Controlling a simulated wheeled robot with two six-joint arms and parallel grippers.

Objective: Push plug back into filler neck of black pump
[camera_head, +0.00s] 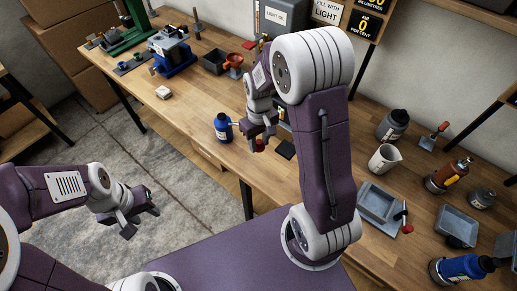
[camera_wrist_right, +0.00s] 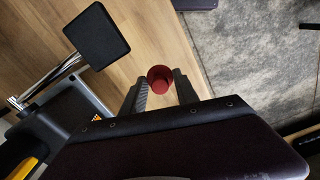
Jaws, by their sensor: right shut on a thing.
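My right gripper (camera_head: 262,143) is low over the front of the bench, shut on a small red round piece (camera_wrist_right: 160,76), which looks like the plug. In the right wrist view the two fingertips (camera_wrist_right: 160,88) hold it from both sides. A black square pad (camera_wrist_right: 97,35) on a metal rod lies left of it. The pad also shows in the head view (camera_head: 285,149). The rod runs to a grey and black body (camera_wrist_right: 65,115), perhaps the black pump, mostly hidden by my arm in the head view. I cannot see a filler neck. My left gripper (camera_head: 138,218) is open and empty above the floor.
A blue bottle (camera_head: 222,127) stands just left of my right gripper. A white block (camera_head: 163,92) and a blue vise-like device (camera_head: 174,58) are further left. A white jug (camera_head: 383,158), grey tray (camera_head: 378,203) and several bottles stand right. The bench front between block and bottle is clear.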

